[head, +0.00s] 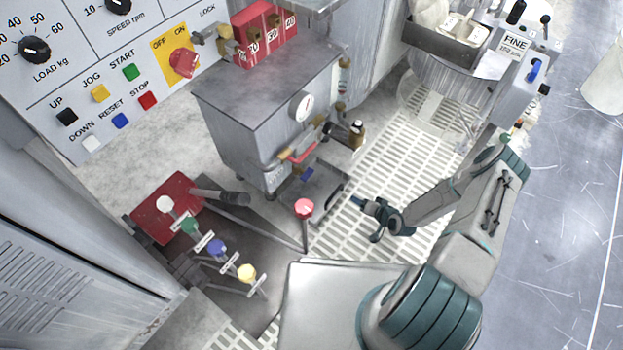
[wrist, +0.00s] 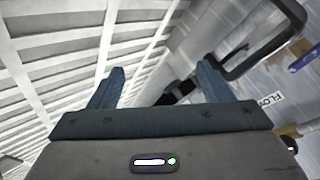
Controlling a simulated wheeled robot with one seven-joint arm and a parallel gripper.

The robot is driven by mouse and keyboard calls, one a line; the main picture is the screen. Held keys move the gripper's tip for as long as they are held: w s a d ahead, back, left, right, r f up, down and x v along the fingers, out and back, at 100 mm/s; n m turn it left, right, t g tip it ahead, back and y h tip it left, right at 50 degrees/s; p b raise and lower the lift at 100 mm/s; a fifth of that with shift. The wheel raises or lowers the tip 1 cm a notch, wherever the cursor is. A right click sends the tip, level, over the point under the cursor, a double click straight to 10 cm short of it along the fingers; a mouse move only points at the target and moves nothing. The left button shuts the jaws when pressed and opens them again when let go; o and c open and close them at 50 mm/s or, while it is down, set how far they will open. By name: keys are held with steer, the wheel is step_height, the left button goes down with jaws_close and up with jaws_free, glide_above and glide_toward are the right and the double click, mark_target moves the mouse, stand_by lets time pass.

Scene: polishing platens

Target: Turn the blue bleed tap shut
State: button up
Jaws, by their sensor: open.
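My gripper (head: 357,201) is open and empty, low over the white slatted floor to the right of the grey cabinet. In the wrist view my gripper (wrist: 161,82) shows two blue-grey fingers spread apart with nothing between them. A small blue part (head: 307,175), which looks like the bleed tap, sits low on the cabinet's front, left of and beyond my gripper, apart from it. A blue part also shows at the right edge of the wrist view (wrist: 304,59). It is too small to tell its handle's angle.
A black loop handle (head: 333,203) stands close beside my gripper, between it and the cabinet (head: 228,130). A red-knobbed lever (head: 304,209) stands nearby. Other blue parts are a lever knob (head: 217,248) and a lever on the FINE box (head: 534,71). The slatted floor (head: 400,150) is clear.

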steer(key=a+r+n+t+y+b, duration=0.1)
steer(key=a+r+n+t+y, duration=0.1)
steer(key=a+r+n+y, duration=0.5)
steer(key=n+g+y+b, duration=0.1)
steer(key=n+y+b, duration=0.1)
steer(key=n+b, duration=0.45)
glide_toward(307, 175)
steer(key=w+a+n+p, duration=0.1)
steer(key=w+a+p, duration=0.1)
steer(key=w+a, duration=0.4)
steer(key=shift+s+a+f, duration=0.35)
steer(key=shift+s+f, duration=0.05)
steer(key=shift+s, duration=0.15)
steer(key=c, duration=1)
